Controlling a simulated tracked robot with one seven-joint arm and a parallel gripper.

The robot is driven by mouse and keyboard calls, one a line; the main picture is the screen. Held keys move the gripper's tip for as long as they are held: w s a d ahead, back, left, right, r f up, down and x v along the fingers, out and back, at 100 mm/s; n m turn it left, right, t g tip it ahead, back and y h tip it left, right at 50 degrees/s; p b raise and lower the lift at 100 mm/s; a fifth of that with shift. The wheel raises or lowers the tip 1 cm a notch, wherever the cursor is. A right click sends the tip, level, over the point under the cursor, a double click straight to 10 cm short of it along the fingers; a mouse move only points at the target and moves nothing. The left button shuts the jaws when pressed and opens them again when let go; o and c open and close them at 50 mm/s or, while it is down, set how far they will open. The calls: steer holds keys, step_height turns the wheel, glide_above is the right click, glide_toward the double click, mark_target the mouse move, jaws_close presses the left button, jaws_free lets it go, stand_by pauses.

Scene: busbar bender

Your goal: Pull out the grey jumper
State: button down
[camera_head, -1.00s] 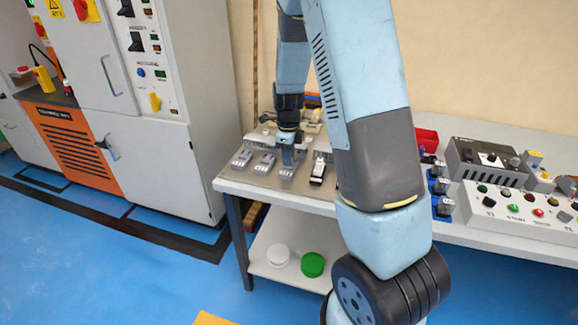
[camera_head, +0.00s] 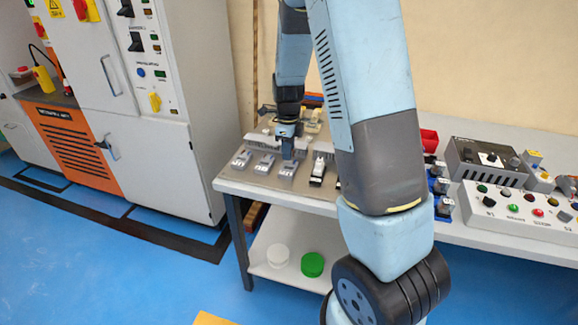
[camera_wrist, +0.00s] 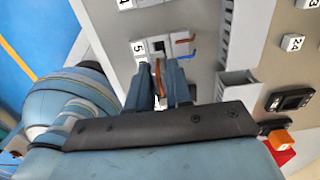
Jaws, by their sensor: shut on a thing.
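My gripper (camera_head: 288,152) is over the row of small grey terminal blocks on the bench, at the third block from the left (camera_head: 286,169). In the wrist view my gripper's two fingers (camera_wrist: 161,88) are close together over the block labelled 5 (camera_wrist: 148,49), shut on the grey jumper. The jumper is mostly hidden between the fingers, and I cannot tell whether it is still seated in the block. An orange-brown wire (camera_wrist: 184,41) and a blue wire (camera_wrist: 188,55) show by the block, and a brown strand shows between the fingers.
Neighbouring blocks (camera_head: 264,164) stand close on the left, and a black-and-white switch (camera_head: 318,172) stands to the right. A slotted grey duct (camera_wrist: 237,85) runs beside the block. A control box with coloured buttons (camera_head: 520,207) is farther right. A tall cabinet (camera_head: 160,170) stands left of the bench.

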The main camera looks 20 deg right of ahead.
steer(key=shift+r, duration=1.85)
